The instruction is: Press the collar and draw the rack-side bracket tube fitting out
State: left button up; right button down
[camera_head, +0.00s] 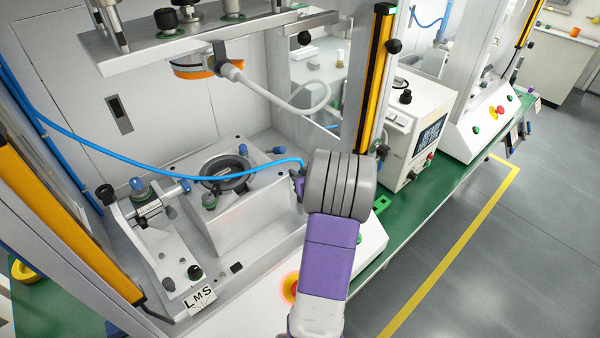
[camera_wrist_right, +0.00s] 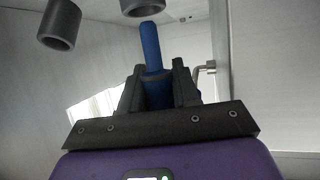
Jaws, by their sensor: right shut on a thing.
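A blue air tube (camera_head: 110,152) comes in from the upper left in the head view and curves across the press to my right gripper (camera_head: 298,182). In the right wrist view the blue tube (camera_wrist_right: 151,45) stands up between the dark fingers of my right gripper (camera_wrist_right: 157,80), which are shut on it. The fitting and collar at the tube's end cannot be made out; my fingers and wrist cover that spot. A metal bracket (camera_head: 152,212) with blue-topped fittings stands on the left of the press base, apart from my right gripper. My left gripper is not in view.
The press base holds a dark round seat (camera_head: 228,172). Yellow light-curtain posts (camera_head: 376,70) stand on both sides. The upper plate (camera_head: 215,38) and a grey hose (camera_head: 290,102) hang above. A white control box (camera_head: 415,125) is at the right.

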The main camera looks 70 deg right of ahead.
jog(key=shift+f, duration=0.2)
dwell(0.5)
jog(key=shift+f+b, duration=0.65)
jog(key=shift+b, duration=0.1)
jog(key=shift+s+a+f+b, duration=0.1)
jog(key=shift+s+f+b, duration=0.3)
jog(key=shift+f+b, duration=0.45)
jog(key=c, duration=0.8)
grip_release()
jog(key=shift+o, duration=0.2)
jog(key=shift+a+r, duration=0.1)
